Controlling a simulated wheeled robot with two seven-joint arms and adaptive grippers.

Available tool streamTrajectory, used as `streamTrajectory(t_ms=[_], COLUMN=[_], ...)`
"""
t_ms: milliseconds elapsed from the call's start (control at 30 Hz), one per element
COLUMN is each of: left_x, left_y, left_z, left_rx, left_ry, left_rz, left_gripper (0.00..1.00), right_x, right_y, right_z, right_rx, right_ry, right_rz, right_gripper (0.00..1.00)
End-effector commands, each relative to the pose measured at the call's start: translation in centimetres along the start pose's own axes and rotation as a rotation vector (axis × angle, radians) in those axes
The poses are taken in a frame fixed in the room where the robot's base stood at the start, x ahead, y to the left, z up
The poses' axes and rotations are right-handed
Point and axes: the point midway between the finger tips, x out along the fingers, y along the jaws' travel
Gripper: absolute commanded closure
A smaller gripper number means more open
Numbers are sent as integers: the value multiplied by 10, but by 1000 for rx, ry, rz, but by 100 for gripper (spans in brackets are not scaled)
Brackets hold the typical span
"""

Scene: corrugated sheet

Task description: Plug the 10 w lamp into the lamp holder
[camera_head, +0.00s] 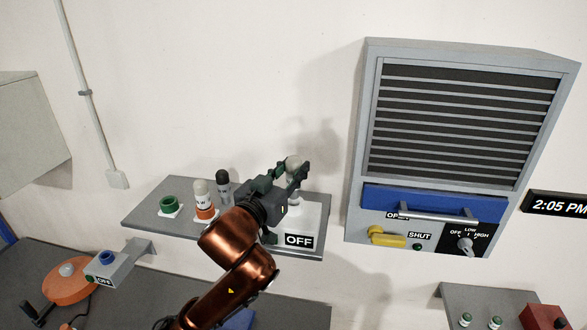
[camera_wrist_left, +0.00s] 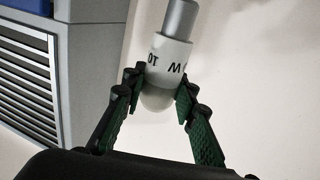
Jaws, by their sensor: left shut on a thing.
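The 10 W lamp (camera_wrist_left: 168,52) has a white collar with black lettering, a grey metal stem and a rounded white end. My left gripper (camera_wrist_left: 162,95) is shut around its rounded end in the left wrist view, with the stem pointing away. In the head view my left gripper (camera_head: 297,178) is raised above the right part of the wall shelf, with a pale part of the lamp (camera_head: 293,162) showing behind the fingers. Below it is a light box with an OFF label (camera_head: 299,240), partly hidden by my gripper; I cannot tell whether this is the lamp holder. My right gripper is not in view.
On the grey shelf (camera_head: 150,215) stand a green ring (camera_head: 170,205), a white-and-orange lamp (camera_head: 203,198) and a dark-topped lamp (camera_head: 223,186). A vented wall unit (camera_head: 452,205) with a blue handled panel is at right. Another OFF box with a blue socket (camera_head: 106,257) is lower left.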

Motion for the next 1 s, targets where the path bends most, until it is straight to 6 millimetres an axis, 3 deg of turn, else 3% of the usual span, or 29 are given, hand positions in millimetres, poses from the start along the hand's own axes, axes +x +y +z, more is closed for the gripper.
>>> streamTrajectory(t_ms=[1000], left_x=[-1], left_y=[0], left_z=[0], left_rx=[0], left_ry=[0], left_rz=[0], left_gripper=[98], right_x=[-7], right_y=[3], right_z=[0], right_rx=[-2], right_ry=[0], right_rz=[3], right_gripper=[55])
